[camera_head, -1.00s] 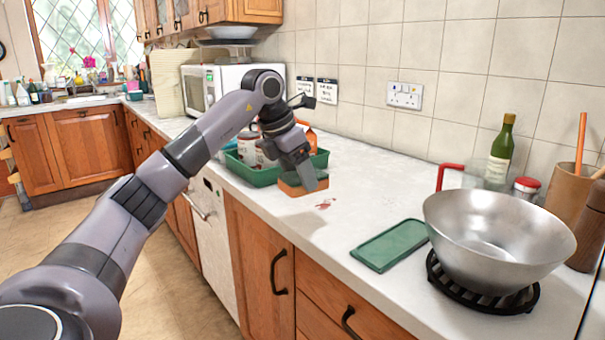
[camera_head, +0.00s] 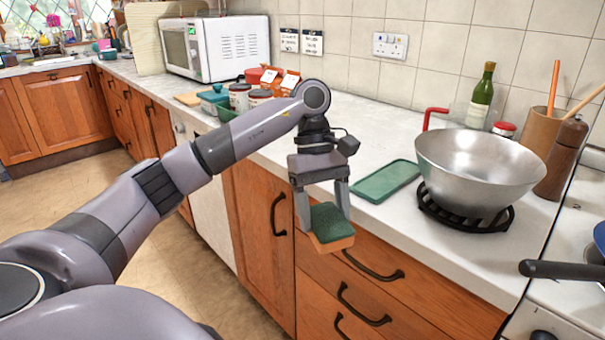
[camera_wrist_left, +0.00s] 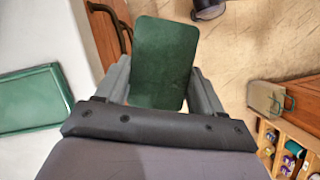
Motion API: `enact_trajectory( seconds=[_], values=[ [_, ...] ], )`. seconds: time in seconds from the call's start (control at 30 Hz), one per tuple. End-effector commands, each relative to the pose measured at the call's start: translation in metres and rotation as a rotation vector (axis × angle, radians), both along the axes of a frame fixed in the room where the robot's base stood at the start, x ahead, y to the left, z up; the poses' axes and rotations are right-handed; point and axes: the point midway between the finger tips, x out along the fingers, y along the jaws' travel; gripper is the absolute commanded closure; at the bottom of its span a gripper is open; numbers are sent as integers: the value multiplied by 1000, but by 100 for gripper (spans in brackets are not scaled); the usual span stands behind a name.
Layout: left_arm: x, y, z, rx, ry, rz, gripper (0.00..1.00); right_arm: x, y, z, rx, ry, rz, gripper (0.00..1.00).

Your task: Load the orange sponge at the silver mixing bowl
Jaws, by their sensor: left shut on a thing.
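My left gripper (camera_head: 324,212) is shut on the orange sponge (camera_head: 333,243), which has a green top face and an orange lower side. It holds the sponge in the air in front of the drawers, off the counter's front edge. In the left wrist view the sponge's green face (camera_wrist_left: 163,60) sits between the two fingers. The silver mixing bowl (camera_head: 478,165) stands to the right on the counter, on a black trivet (camera_head: 466,212), and its inside looks empty from here. My right gripper is not in view.
A green tray (camera_head: 385,181) lies flat on the counter (camera_head: 365,118) between gripper and bowl; it also shows in the left wrist view (camera_wrist_left: 30,105). A green bottle (camera_head: 481,98), red-handled jug and wooden utensil holder (camera_head: 540,128) stand behind the bowl. A pan handle (camera_head: 560,270) juts out at right.

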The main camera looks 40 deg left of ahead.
Motion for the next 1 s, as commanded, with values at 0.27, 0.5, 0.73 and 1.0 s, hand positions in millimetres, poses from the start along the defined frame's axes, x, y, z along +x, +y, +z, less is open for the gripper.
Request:
enact_trajectory(
  seconds=[0.27,0.5,0.73,1.0],
  values=[
    [-20,-76,-37,-4,0,-767,57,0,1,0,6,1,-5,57],
    [-30,-110,-53,-1,3,-1156,57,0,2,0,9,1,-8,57],
    [-30,-108,-55,-6,6,-1152,57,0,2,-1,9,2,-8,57],
    [-31,-105,-56,-10,8,-1136,57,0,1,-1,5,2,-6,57]
  ],
)
